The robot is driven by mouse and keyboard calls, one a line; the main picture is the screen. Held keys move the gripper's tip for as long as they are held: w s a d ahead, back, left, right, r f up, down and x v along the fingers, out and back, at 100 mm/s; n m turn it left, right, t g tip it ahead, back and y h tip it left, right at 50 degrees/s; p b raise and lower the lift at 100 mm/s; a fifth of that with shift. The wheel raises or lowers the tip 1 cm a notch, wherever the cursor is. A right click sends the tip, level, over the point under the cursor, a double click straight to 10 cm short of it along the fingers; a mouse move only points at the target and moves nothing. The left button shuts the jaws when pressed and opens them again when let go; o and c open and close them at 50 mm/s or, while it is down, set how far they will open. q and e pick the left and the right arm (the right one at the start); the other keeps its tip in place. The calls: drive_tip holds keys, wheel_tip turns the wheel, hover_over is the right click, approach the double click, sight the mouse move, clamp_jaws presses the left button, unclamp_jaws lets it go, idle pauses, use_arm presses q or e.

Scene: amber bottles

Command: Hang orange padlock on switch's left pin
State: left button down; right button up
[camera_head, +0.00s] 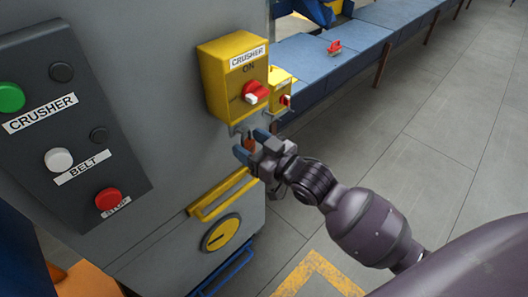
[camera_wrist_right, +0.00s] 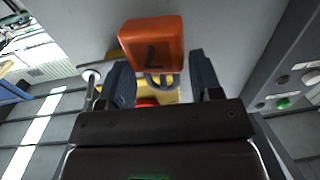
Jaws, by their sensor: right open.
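The orange padlock (camera_wrist_right: 152,44), marked with a dark L, shows in the right wrist view beyond my right gripper (camera_wrist_right: 162,72). Its grey shackle lies between the fingers, with gaps beside them. In the head view the gripper (camera_head: 251,146) is open just below the yellow crusher switch (camera_head: 235,72), and a little of the padlock shows between the fingers. The switch has a red knob and reads ON. Grey metal shows under its lower left. A pin with a pale round end (camera_wrist_right: 92,76) shows in the wrist view. I cannot tell whether the shackle is on the left pin.
A smaller yellow switch (camera_head: 279,84) is behind the crusher switch. A button panel (camera_head: 75,125) is at the left of the grey cabinet. A yellow handle (camera_head: 222,196) sticks out below the gripper. A red object (camera_head: 335,47) lies on the blue conveyor (camera_head: 365,38). Floor at right is clear.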

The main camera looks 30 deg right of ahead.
drive_tip(key=shift+x, duration=0.9)
use_arm(q)
drive_tip(key=shift+s+a+f, duration=0.1)
drive_tip(key=shift+s+a, duration=0.05)
drive_tip(key=shift+a, duration=0.1)
use_arm(e)
drive_tip(key=c, duration=0.6)
use_arm(q)
drive_tip(key=shift+d, duration=0.2)
use_arm(e)
drive_tip(key=shift+w+r, duration=0.15)
drive_tip(key=shift+w, duration=0.05)
